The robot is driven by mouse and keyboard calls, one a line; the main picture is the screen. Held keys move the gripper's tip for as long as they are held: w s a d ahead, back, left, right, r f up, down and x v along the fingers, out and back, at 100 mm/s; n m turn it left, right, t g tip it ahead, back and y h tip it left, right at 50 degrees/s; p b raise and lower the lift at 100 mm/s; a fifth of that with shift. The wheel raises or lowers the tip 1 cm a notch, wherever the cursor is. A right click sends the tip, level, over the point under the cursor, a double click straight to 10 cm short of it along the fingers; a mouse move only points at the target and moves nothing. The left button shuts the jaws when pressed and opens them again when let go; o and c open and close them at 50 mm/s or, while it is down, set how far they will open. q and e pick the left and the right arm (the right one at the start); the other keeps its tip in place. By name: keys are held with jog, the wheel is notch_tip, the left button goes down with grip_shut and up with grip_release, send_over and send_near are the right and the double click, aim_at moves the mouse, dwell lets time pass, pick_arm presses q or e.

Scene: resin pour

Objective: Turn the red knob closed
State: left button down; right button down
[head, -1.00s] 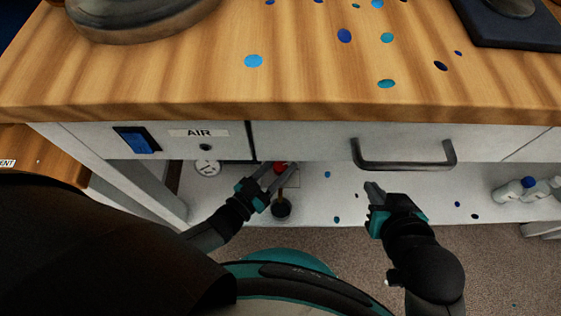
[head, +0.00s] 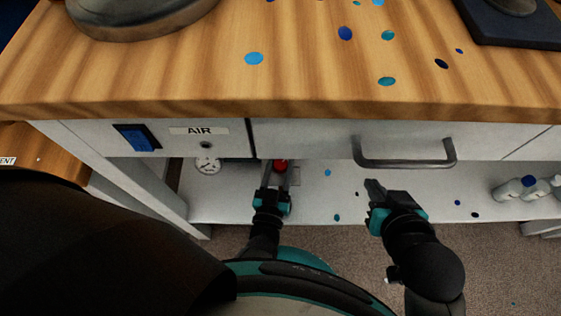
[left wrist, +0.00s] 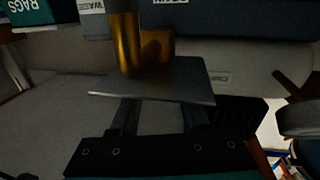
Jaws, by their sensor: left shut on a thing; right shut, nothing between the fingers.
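The red knob (head: 281,165) is under the front edge of the workbench, near the lower shelf, in the head view. My left gripper (head: 279,172) is shut on it, with a finger on either side, and points away from me. In the left wrist view, a flat grey plate (left wrist: 160,82) lies at the tips of my left gripper (left wrist: 160,108), and a brass pipe (left wrist: 124,45) stands behind it. No red shows there. My right gripper (head: 372,188) is shut and empty below the drawer, right of the knob.
The wooden benchtop (head: 170,75) overhangs the knob. A drawer handle (head: 405,163) sticks out near my right gripper. A blue switch (head: 136,138) and AIR label (head: 198,131) are at left.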

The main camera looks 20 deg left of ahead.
pick_arm(q)
jog(key=shift+c, duration=2)
grip_release()
jog(key=shift+s, duration=0.15)
